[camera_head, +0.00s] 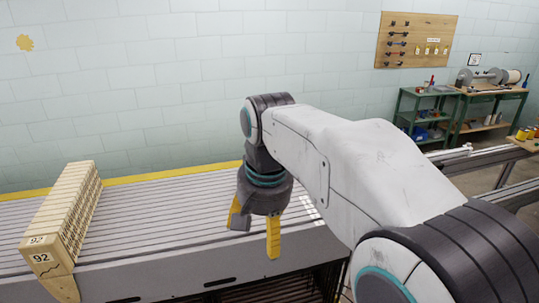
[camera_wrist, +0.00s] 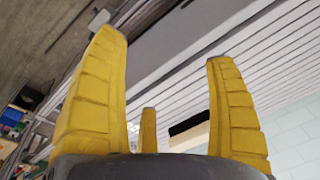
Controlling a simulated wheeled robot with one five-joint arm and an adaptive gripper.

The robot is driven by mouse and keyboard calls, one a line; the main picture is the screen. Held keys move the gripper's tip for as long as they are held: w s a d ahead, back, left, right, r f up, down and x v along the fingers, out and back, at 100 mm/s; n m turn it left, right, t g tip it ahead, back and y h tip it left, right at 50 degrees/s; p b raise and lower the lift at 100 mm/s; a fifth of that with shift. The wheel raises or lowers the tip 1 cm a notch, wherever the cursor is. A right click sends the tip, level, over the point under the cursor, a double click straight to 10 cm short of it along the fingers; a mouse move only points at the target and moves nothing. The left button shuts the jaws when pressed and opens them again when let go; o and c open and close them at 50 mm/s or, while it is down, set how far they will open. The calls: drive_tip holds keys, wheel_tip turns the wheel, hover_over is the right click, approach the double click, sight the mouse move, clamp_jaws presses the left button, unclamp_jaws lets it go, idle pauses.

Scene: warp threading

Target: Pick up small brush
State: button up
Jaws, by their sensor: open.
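I cannot pick out the small brush for certain in either view. My gripper (camera_head: 255,237) hangs over the front part of the slatted table (camera_head: 150,215), its yellow fingers pointing down, spread and empty. The wrist view shows the yellow fingers of my gripper (camera_wrist: 165,60) apart, with nothing held between the tips. Past them, a black-and-cream piece (camera_wrist: 189,129) shows low between the fingers, partly hidden by the gripper; I cannot tell whether it is the brush.
A row of pale wooden blocks marked 92 (camera_head: 68,215) stands at the table's left end. A green shelf (camera_head: 425,112), a second bench (camera_head: 490,95) and a pegboard (camera_head: 415,40) are at the back right. The table's middle is largely clear.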

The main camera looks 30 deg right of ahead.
drive_tip(key=w+d+r+m, duration=0.1)
drive_tip(key=w, duration=0.1)
drive_tip(key=w+d+r+m, duration=0.1)
drive_tip(key=w+m, duration=0.1)
drive_tip(key=w, duration=0.1)
drive_tip(key=w+d+r+m, duration=0.1)
drive_tip(key=w+r+m, duration=0.1)
drive_tip(key=shift+w+d+g, duration=0.2)
drive_tip(key=shift+w+g, duration=0.2)
drive_tip(key=shift+w+d+r+m+g, duration=0.15)
drive_tip(key=shift+w+d+m, duration=0.8)
drive_tip(key=shift+m, duration=0.3)
drive_tip(key=shift+w+d+r+m+g, duration=0.1)
drive_tip(key=shift+w+d+m+g, duration=0.1)
drive_tip(key=shift+w+d+m, duration=0.8)
drive_tip(key=shift+w+d+r+m+g, duration=0.15)
drive_tip(key=shift+w+d+m, duration=0.45)
drive_tip(key=shift+w+m, duration=0.75)
drive_tip(key=shift+s+d+f+m, duration=0.15)
drive_tip(key=shift+d+m, duration=0.1)
drive_tip(key=shift+m, duration=0.25)
drive_tip(key=shift+f, duration=0.15)
drive_tip(key=shift+f, duration=3.4)
